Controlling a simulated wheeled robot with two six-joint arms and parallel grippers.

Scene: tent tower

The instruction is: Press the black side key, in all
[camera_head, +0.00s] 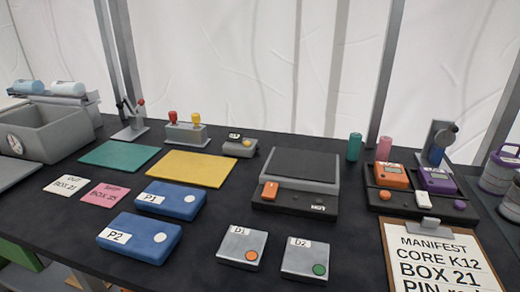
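No gripper of mine is in view. I cannot make out a key that is clearly a black side key. A scale-like device (296,184) with a dark flat top stands mid-table; it has an orange rocker (270,191) on its dark front ledge and a small white label near the ledge's right end.
Blue boxes P1 (168,200) and P2 (139,238) and grey boxes D1 (242,247) and D2 (305,261) lie in front. A clipboard (440,260) is front right. Green (119,155) and yellow (192,169) mats lie behind. A grey bin (48,132) stands left.

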